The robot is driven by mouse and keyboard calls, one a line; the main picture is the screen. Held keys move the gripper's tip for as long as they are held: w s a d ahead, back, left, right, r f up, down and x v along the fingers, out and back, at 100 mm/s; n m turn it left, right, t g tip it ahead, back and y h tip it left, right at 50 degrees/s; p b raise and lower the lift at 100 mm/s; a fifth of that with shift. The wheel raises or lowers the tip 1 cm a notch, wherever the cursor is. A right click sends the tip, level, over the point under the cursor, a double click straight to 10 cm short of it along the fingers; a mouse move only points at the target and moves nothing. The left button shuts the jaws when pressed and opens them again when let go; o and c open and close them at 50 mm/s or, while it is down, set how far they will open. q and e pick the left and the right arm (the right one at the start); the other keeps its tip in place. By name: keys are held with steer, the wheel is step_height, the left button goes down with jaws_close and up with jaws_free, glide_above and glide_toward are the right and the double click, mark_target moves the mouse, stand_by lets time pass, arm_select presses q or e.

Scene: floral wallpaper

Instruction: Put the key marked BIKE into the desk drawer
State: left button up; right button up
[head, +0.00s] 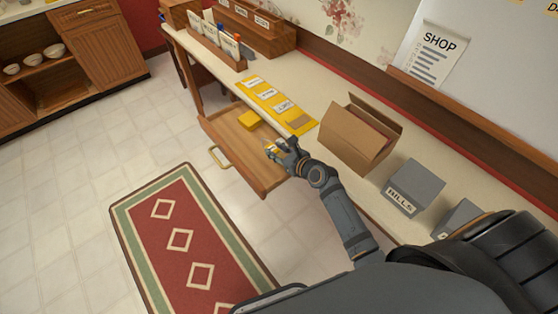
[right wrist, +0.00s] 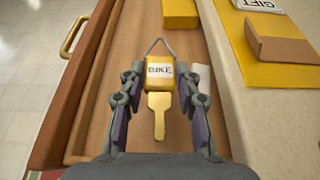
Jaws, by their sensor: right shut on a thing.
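The BIKE key shows in the right wrist view as a gold key with a yellow tag (right wrist: 160,72) and a white label reading BIKE. My right gripper (right wrist: 160,90) is shut on it, one finger on each side of the tag. In the head view the right gripper (head: 277,148) is over the right part of the pulled-out desk drawer (head: 235,140). The wooden drawer floor (right wrist: 105,115) lies beneath the key; I cannot tell whether the key touches it. My left gripper is not in view.
A yellow block (head: 249,119) is in the drawer. A red rug (head: 185,235) lies on the floor.

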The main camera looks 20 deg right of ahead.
mark_target(279, 164)
steer(key=shift+s+d+f, duration=0.1)
steer(key=shift+s+f, duration=0.05)
steer(key=shift+f, duration=0.15)
steer(key=f, duration=0.1)
steer(key=f+b, duration=0.1)
steer(key=f, duration=0.2)
steer(key=shift+s+d+b, duration=0.25)
steer(key=shift+s+b, duration=0.05)
steer(key=shift+b, duration=0.1)
steer(key=shift+r, duration=0.1)
steer(key=o, duration=0.8)
steer(key=shift+s+r, duration=0.1)
steer(key=shift+s, duration=0.05)
steer(key=p+v, duration=0.3)
steer(key=v, duration=0.8)
steer(key=shift+s+d, duration=0.1)
steer(key=shift+s, duration=0.25)
